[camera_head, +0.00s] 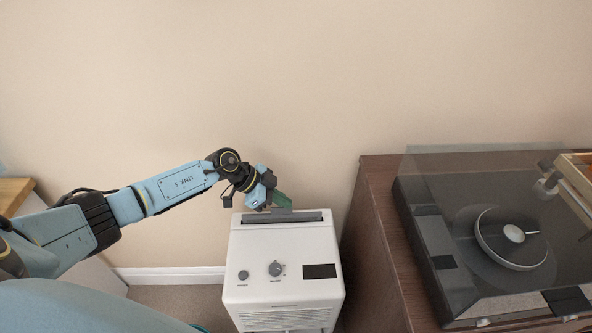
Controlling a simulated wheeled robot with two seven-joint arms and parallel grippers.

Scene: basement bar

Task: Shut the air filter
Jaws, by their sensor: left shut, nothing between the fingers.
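The air filter (300,256) is a white upright box in the lower middle of the head view. Its top has two dark knobs, a small black panel and a grey flap (295,215) along the back edge. The flap looks tilted, but how far it stands open is hard to tell. My left gripper (283,201) is at the back edge of the air filter, just above the flap. It is shut with nothing held. Whether its fingertips touch the flap cannot be made out. My right gripper is not in view.
A brown wooden cabinet (375,230) stands close to the right of the air filter, with a turntable (510,237) under a clear cover on it. The beige wall is close behind. A piece of furniture with a wooden top (14,193) is at the left edge.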

